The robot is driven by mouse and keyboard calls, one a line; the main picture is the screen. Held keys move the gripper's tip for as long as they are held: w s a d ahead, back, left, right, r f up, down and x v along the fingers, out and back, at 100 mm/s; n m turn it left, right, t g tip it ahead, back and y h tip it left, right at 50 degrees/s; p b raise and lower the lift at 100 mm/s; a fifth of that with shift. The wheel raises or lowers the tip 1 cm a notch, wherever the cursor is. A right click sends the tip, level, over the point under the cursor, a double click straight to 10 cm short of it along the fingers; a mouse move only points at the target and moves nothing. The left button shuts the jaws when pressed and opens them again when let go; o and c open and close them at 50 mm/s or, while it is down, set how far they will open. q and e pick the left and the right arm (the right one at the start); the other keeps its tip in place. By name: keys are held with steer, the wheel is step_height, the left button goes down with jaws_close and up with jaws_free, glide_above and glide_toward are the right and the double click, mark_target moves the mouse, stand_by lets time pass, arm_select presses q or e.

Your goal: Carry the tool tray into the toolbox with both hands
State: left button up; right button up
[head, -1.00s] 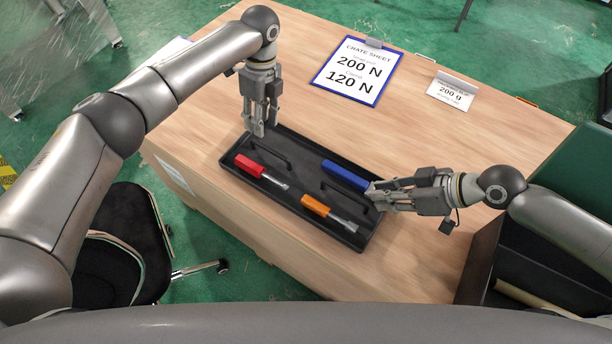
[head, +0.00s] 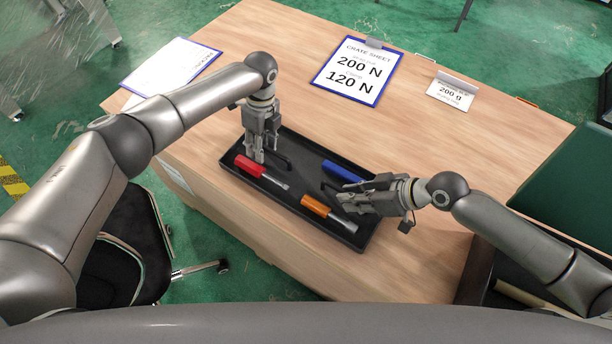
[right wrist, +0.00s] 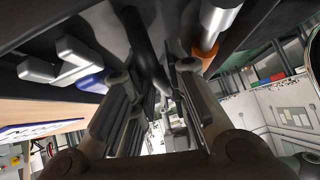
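The black tool tray (head: 300,212) lies on the wooden table, holding a red-handled tool (head: 250,166), an orange-handled tool (head: 316,206) and a blue-handled tool (head: 341,171). My left gripper (head: 256,157) points down at the tray's left handle (head: 280,157), its fingers slightly apart; whether the handle is between them is hard to see. My right gripper (head: 345,200) is low over the tray's right end. In the right wrist view its fingers (right wrist: 155,75) are apart, with the dark handle bar (right wrist: 143,42) between them. The dark toolbox (head: 478,262) with its green lid (head: 570,185) stands at the right.
A crate sheet clipboard (head: 357,72) and a small sign (head: 451,92) lie at the table's back. Another clipboard (head: 172,66) lies at the left corner. A black chair (head: 125,245) stands by the left edge. The table between tray and signs is clear.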

arm_select(q)
steer(key=shift+c, duration=1.1)
arm_select(e)
steer(key=shift+c, duration=1.1)
arm_select(q)
jaws_close()
arm_select(e)
jaws_close()
arm_select(q)
steer(key=shift+r, duration=0.1)
arm_select(e)
steer(key=shift+r, duration=0.15)
